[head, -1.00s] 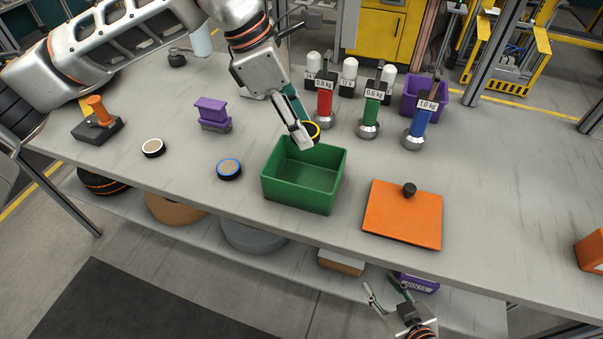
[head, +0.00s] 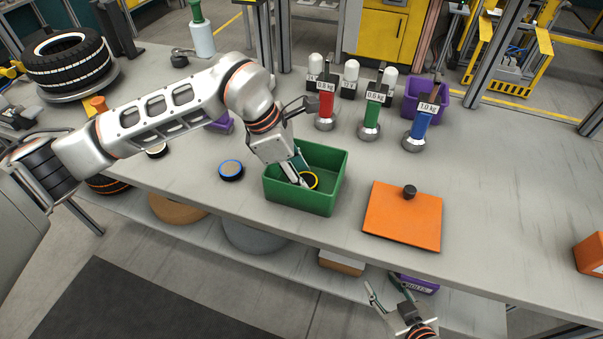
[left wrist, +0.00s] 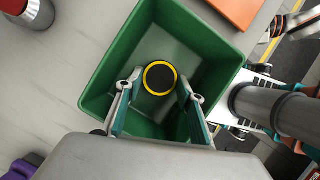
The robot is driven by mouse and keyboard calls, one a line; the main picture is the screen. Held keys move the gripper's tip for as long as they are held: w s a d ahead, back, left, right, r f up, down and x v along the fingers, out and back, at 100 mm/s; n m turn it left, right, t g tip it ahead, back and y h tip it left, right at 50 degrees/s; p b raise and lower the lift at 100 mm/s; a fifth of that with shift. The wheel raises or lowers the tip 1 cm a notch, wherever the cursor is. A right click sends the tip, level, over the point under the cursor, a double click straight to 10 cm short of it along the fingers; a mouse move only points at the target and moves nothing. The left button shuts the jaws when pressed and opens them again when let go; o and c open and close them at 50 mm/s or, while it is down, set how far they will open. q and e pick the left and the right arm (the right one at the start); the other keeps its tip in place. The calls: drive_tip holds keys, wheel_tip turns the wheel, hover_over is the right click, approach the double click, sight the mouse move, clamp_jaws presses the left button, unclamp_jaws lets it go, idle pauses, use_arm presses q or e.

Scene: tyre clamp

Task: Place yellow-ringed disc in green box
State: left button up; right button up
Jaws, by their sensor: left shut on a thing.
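The yellow-ringed disc (head: 309,180) is dark with a yellow rim and is inside the green box (head: 301,205), an open-topped container on the table. My left gripper (head: 303,183) reaches down into the box and is shut on the disc. In the left wrist view the disc (left wrist: 160,77) shows between the fingertips, with the walls of the green box (left wrist: 100,90) around it. I cannot tell whether the disc touches the box floor. My right gripper (head: 386,290) is open and empty, low in front of the table edge.
A blue-ringed disc (head: 231,170) lies left of the box, and a white-ringed disc (head: 156,152) is partly hidden by my left arm. An orange board (head: 403,218) with a black knob lies to the right. Weights with coloured handles (head: 370,115) stand behind.

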use_arm(q)
drive_tip(key=o, duration=0.8)
drive_tip(key=shift+f, duration=0.1)
drive_tip(key=shift+r, duration=0.35)
drive_tip(key=p+v, duration=0.3)
drive_tip(key=v, duration=0.3)
drive_tip(key=shift+r, duration=0.15)
drive_tip(key=shift+a+r, duration=0.3)
drive_tip(key=shift+r, duration=0.1)
